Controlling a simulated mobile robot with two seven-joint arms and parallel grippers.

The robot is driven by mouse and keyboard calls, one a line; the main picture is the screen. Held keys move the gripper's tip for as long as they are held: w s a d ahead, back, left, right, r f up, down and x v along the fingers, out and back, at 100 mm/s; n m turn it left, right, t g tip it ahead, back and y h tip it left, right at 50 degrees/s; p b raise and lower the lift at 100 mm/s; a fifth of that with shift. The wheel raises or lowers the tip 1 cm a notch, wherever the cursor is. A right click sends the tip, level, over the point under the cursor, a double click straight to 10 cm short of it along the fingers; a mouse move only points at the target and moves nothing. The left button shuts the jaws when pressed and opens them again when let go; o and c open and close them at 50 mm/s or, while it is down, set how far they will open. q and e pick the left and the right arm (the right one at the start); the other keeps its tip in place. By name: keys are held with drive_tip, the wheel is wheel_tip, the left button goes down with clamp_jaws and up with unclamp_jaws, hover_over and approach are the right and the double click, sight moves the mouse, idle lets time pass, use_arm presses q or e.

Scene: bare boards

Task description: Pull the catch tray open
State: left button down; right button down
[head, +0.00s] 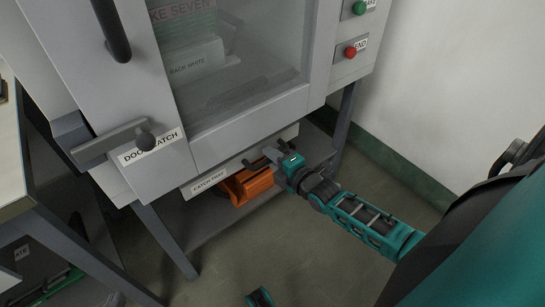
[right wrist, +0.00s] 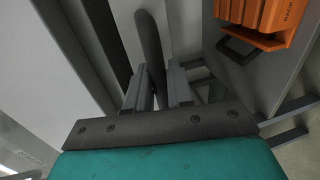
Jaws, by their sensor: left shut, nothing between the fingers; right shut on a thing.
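The catch tray (head: 208,180) is a pale labelled front under the machine's glass door, with a dark bar handle (head: 255,162). I see no clear gap behind its front, so I cannot tell if it stands out at all. My right gripper (head: 278,158) is at the handle, shut on it. In the right wrist view the two fingers (right wrist: 158,88) sit either side of the dark handle bar (right wrist: 150,45). My left gripper (head: 260,298) is at the bottom edge of the head view, away from the tray; its fingertips are mostly out of view.
An orange rack (head: 247,187) stands below the tray front; it shows in the right wrist view (right wrist: 268,18) too. A door latch (head: 112,140) and dark door handle (head: 112,30) are on the left. Green (head: 359,8) and red (head: 350,52) buttons are at right. Floor in front is clear.

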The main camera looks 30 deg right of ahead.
drive_tip(key=f+p+v, duration=0.2)
drive_tip(key=p+v, duration=0.2)
drive_tip(key=v, duration=0.8)
drive_tip(key=s+f+p+v, duration=0.1)
drive_tip(key=f+p+v, duration=0.2)
drive_tip(key=v, duration=0.9)
drive_tip(key=shift+d+p, duration=0.2)
drive_tip(key=shift+p, duration=0.65)
drive_tip(key=shift+s, duration=0.15)
drive_tip(key=c, duration=1.2)
unclamp_jaws()
drive_tip(key=shift+s, duration=0.1)
